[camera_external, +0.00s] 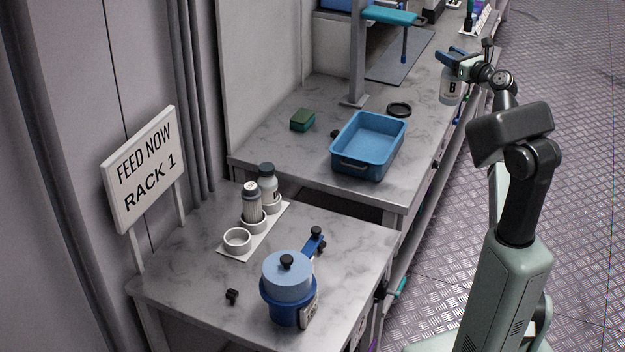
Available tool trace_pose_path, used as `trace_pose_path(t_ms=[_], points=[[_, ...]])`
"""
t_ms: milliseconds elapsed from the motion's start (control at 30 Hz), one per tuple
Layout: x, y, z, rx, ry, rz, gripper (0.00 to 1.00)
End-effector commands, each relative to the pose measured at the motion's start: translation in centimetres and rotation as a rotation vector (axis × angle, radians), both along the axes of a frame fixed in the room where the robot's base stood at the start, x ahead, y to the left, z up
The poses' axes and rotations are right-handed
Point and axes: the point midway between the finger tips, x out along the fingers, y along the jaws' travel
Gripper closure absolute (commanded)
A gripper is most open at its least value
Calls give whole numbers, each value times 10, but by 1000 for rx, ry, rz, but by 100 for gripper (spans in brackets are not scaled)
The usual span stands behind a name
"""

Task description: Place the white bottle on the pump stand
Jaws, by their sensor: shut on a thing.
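The white bottle (450,88), marked with a black letter B, hangs upright in my gripper (453,62) at the upper right. My gripper has blue fingers and is shut on the bottle's upper part. The bottle is raised near the right edge of the far counter. No thing is labelled as the pump stand, so I cannot tell for certain which it is. A grey post (357,60) with a blue arm (391,16) stands on the far counter. A white plate (236,253) on the near table bears ring holders; two hold bottles and the front ring (237,240) is empty.
A sign (146,165) reads "FEED NOW RACK 1". A blue pot (287,293) stands on the near table by a small black knob (232,296). A blue tray (369,146), green block (303,120) and black ring (399,109) lie on the far counter. A gap separates the surfaces.

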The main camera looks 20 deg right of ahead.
Motion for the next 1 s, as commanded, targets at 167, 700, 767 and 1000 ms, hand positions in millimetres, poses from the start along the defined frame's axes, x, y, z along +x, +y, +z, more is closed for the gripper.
trace_pose_path(t_ms=[167,700,767,1000], points=[[17,64,1,1,0,123,100],[27,252,4,1,-1,479,100],[25,273,5,1,-1,519,100],[10,355,7,0,-1,677,100]])
